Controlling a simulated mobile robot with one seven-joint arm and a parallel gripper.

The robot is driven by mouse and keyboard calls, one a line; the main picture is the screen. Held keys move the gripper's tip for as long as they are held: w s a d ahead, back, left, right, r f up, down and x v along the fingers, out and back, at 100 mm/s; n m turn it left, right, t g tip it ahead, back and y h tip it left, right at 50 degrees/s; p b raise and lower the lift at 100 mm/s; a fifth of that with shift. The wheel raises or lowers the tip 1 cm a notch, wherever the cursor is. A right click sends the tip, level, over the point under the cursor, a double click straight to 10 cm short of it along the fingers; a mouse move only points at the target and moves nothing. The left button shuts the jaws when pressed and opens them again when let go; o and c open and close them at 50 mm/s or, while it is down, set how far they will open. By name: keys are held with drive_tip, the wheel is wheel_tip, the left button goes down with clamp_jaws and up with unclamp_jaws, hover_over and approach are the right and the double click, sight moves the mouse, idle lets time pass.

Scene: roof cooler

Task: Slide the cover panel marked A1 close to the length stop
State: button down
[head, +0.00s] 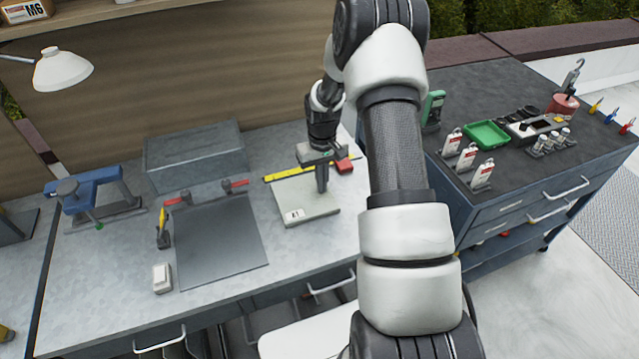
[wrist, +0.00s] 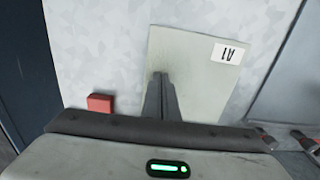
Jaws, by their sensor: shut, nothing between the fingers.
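The cover panel (head: 313,206) is a flat pale grey-green plate lying on the bench. Its white A1 label (head: 294,215) is at the near left corner; in the wrist view the panel (wrist: 188,62) shows the label (wrist: 228,53) upside down. My gripper (head: 322,190) is shut and empty, pointing down over the panel's right part. In the wrist view its fingertips (wrist: 158,76) are near one panel edge; I cannot tell whether they touch. A red block (head: 344,166), perhaps the length stop, sits apart from the panel, behind and right; it also shows in the wrist view (wrist: 100,103).
A yellow rule (head: 290,174) lies behind the panel. A dark grey plate (head: 220,240) with red-ended clamps lies left, with a white block (head: 162,278) beside it. A grey box (head: 195,155) stands at the back. A dark cabinet (head: 500,140) with a green tray stands right.

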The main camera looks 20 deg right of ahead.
drive_tip(key=shift+s+d+f, duration=0.15)
drive_tip(key=shift+d, duration=0.15)
drive_tip(key=shift+s+d, duration=0.1)
drive_tip(key=shift+d, duration=2.45)
wheel_tip(320, 180, up, 7)
drive_tip(key=p, duration=0.3)
idle(0.7)
